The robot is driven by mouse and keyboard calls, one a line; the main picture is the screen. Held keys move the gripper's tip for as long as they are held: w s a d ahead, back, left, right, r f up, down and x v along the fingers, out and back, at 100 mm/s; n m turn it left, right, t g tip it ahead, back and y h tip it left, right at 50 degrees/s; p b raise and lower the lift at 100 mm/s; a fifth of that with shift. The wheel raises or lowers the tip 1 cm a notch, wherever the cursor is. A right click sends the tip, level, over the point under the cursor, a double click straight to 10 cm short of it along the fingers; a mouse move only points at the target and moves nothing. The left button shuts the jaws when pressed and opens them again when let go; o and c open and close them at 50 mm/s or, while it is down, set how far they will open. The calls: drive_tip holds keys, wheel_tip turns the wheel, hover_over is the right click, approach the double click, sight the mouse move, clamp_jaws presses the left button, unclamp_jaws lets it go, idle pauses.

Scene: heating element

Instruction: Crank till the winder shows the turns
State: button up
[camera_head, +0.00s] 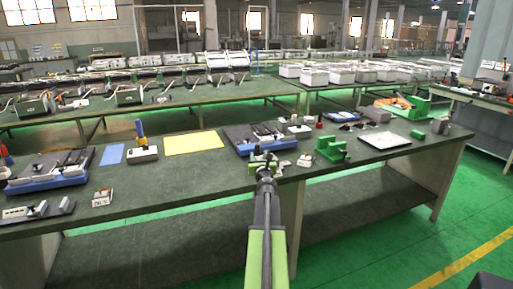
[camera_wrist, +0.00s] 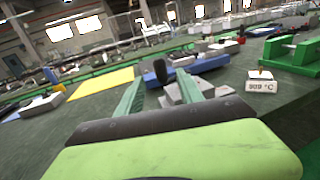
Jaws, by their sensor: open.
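My gripper (camera_head: 263,160) is open at the front edge of the green-topped bench, by a blue-based device with a dark top (camera_head: 240,145). In the wrist view, its two green fingers (camera_wrist: 160,86) stand apart, with a dark upright knob (camera_wrist: 160,70) and a grey block (camera_wrist: 188,88) showing between and beyond them. I cannot tell whether the fingers touch either. The blue-based device also shows there as a blue edge (camera_wrist: 207,64). I cannot tell for certain which part is the winder's crank, and no turns reading is legible.
A small white display reading 909 °C (camera_wrist: 262,84) stands just right of my gripper. Farther right are a green fixture (camera_head: 332,150) and a white plate (camera_head: 384,141).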

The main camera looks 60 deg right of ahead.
sight(256, 146)
drive_tip(key=x, duration=1.1)
clamp_jaws()
drive_tip(key=shift+w, duration=0.1)
idle(0.8)
drive_tip(key=shift+a, duration=0.15)
